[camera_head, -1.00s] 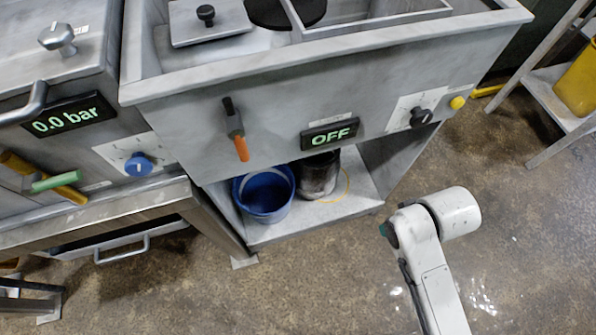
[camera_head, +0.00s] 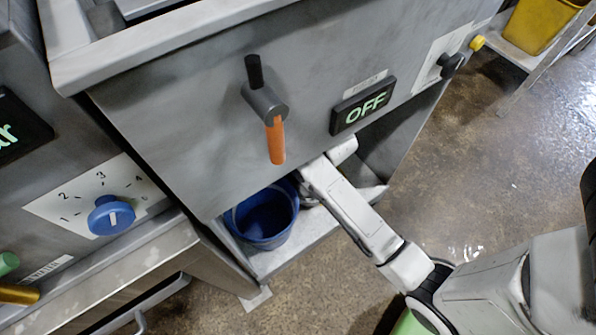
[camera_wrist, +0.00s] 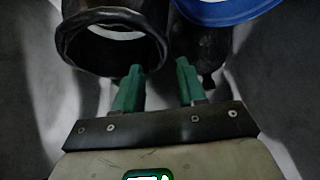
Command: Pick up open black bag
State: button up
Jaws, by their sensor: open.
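The open black bag (camera_wrist: 73,50) appears in the upper left of the wrist view as a dark, round-mouthed shape with a thick rim and a pale inside. My gripper (camera_wrist: 158,78) is open, with two green fingers. Its left fingertip is at the lower right of the bag's rim; I cannot tell if they touch. Nothing shows between the fingers. Another dark shape (camera_wrist: 207,45) lies beyond the right finger. In the head view my arm reaches under the machine and hides my gripper and most of the bag.
A blue bucket (camera_head: 262,218) stands on the low shelf (camera_head: 290,257) left of my arm; its rim also shows in the wrist view (camera_wrist: 225,12). The machine front with an orange-ended lever (camera_head: 276,140) and OFF display (camera_head: 362,107) overhangs the arm. Open floor lies right.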

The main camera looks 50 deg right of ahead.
jog(key=b+x, duration=0.2)
jog(key=x, duration=0.3)
jog(key=shift+w+d+f, duration=0.15)
jog(key=shift+w+f, duration=0.1)
jog(key=shift+f, duration=0.05)
jog(key=b+x, duration=0.2)
jog(key=x, duration=0.3)
jog(key=shift+s, duration=0.1)
grip_shut()
